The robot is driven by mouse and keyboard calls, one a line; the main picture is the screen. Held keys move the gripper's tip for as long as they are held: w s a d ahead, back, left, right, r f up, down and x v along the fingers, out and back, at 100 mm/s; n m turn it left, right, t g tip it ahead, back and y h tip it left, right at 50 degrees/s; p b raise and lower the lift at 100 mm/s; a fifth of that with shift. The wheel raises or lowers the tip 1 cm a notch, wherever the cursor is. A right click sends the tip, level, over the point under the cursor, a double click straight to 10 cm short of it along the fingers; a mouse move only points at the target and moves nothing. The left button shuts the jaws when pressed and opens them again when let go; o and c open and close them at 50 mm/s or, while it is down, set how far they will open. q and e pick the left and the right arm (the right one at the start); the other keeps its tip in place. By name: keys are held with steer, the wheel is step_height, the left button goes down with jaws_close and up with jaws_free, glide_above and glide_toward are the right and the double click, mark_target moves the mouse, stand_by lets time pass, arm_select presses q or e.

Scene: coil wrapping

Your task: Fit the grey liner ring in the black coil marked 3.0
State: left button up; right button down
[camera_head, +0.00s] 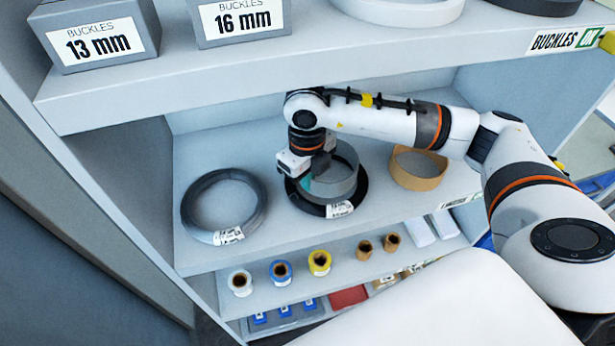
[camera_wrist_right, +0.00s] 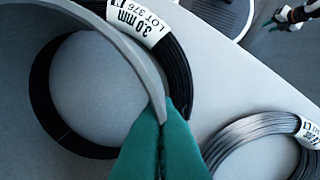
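My right gripper (camera_head: 308,180) is shut on the wall of the grey liner ring (camera_head: 341,178). In the right wrist view, its green fingertips (camera_wrist_right: 160,140) pinch the rim of the liner ring (camera_wrist_right: 95,55). The ring stands over the black coil (camera_head: 362,189), slightly tilted in the head view. The black coil lies flat on the shelf, and its label reads 3.0 mm in the right wrist view (camera_wrist_right: 180,75). I cannot tell whether the ring's lower edge is inside the coil opening. A small gripper, seemingly my left (camera_wrist_right: 272,22), shows far off; its opening is unclear.
A grey coil (camera_head: 190,208) lies left of the black coil on the same shelf (camera_head: 270,240). A tan ring (camera_head: 418,172) stands to the right. An upper shelf (camera_head: 230,85) with buckle boxes overhangs my arm. Several spools (camera_head: 281,272) stand on the lower shelf.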

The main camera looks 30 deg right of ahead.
steer(key=shift+b, duration=0.75)
stand_by(1.1)
steer(key=shift+f+b, duration=1.85)
steer(key=shift+f, duration=0.05)
steer(key=c, duration=1.6)
jaws_free()
steer(key=shift+r, duration=0.1)
step_height(320, 180, up, 8)
steer(key=shift+f+b, duration=0.25)
steer(key=shift+b, duration=0.3)
steer(key=shift+f, duration=0.1)
